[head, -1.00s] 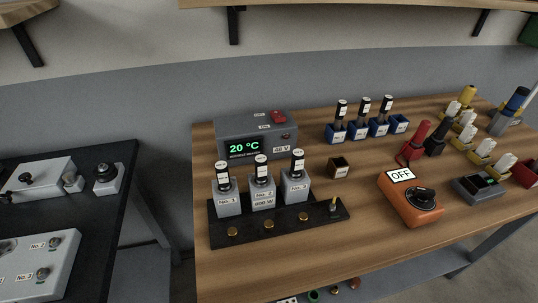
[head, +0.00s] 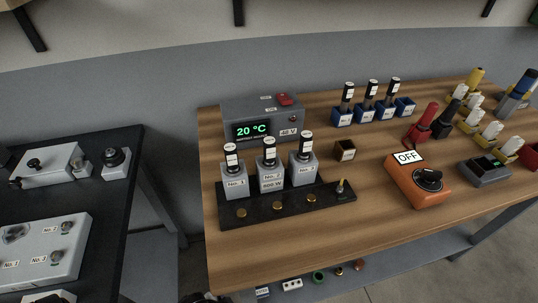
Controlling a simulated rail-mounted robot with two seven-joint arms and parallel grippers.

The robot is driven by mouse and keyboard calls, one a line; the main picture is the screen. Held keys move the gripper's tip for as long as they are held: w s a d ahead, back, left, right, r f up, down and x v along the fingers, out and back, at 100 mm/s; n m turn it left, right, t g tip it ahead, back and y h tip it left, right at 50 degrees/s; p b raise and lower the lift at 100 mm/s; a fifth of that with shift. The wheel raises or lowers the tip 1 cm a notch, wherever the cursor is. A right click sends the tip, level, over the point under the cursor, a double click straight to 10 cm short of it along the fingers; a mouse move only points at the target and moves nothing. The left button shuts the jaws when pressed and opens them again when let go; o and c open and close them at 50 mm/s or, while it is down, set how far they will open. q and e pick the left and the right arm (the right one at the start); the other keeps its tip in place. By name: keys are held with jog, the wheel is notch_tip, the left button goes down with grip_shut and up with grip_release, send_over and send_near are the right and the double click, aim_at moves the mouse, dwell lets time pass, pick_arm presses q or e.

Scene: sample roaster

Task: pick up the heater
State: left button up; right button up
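Three grey blocks stand in a row on a black base strip (head: 325,197) at the front left of the wooden table: No. 1 (head: 234,187), No. 2 (head: 271,183) and No. 3 (head: 303,174). Each has an upright black-and-white labelled piece in its top. The No. 2 block also carries an "800 W" label. Behind them is a grey control box (head: 262,112) with a display reading 20 °C, a "48 V" label and a red switch. I cannot tell for certain which piece is the heater. Neither of my grippers shows in the head view.
Blue holders (head: 367,115) with similar upright pieces stand at the back. A small dark open box (head: 345,151) and an orange device marked OFF (head: 419,187) sit mid-table. Red and black connectors and yellow holders crowd the right. A dark bench (head: 115,200) stands left, across a gap.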

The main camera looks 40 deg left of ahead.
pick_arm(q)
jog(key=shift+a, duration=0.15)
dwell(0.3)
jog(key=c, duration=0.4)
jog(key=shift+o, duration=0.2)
